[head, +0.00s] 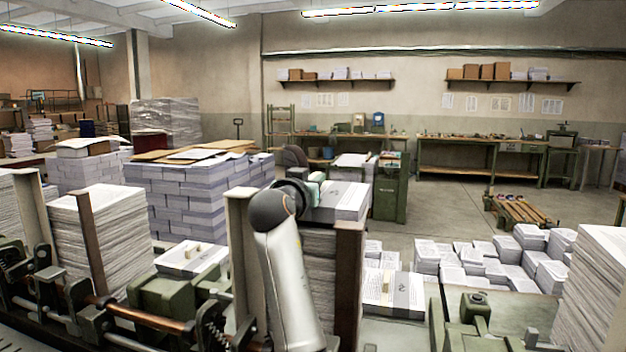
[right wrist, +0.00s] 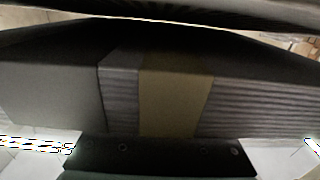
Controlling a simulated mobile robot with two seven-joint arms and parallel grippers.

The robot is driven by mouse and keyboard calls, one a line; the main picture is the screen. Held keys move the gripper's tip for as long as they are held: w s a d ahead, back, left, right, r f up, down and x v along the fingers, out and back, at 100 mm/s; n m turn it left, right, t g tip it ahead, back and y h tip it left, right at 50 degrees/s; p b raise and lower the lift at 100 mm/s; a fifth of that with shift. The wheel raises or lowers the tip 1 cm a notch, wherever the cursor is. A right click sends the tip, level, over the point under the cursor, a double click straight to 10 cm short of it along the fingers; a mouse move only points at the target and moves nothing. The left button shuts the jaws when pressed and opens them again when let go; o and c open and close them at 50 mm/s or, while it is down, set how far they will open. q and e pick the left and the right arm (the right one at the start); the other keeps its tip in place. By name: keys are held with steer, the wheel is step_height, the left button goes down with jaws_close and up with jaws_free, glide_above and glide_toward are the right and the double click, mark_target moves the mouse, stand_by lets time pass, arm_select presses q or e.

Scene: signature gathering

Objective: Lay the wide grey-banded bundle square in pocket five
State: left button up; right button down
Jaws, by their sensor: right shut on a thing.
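My right gripper (head: 312,188) is shut on a wide paper bundle (head: 343,199) in the middle of the head view. The bundle shows a greyish band on its near side. In the right wrist view the bundle (right wrist: 50,92) fills the frame, with a tan-looking band (right wrist: 175,95) and a greyer strip beside it. The bundle is at the top of a paper stack (head: 318,262) between two upright posts (head: 348,285); my arm hides part of it, and I cannot tell whether it rests on the stack. No pocket numbers are readable. My left gripper is not in view.
A bundle with a dark grey band (head: 393,292) lies on the right. A smaller bundle (head: 192,258) lies left of my arm. Tall paper stacks (head: 103,240) and posts (head: 88,240) stand at left. Several loose bundles (head: 495,255) lie at right. Green machine parts (head: 165,293) line the front.

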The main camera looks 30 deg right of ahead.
steer(key=shift+s+r, duration=0.1)
steer(key=shift+r, duration=0.05)
steer(key=c, duration=0.8)
jaws_free()
steer(key=shift+f, duration=0.25)
steer(key=shift+r, duration=0.1)
steer(key=b+v, duration=0.3)
steer(key=v, duration=0.9)
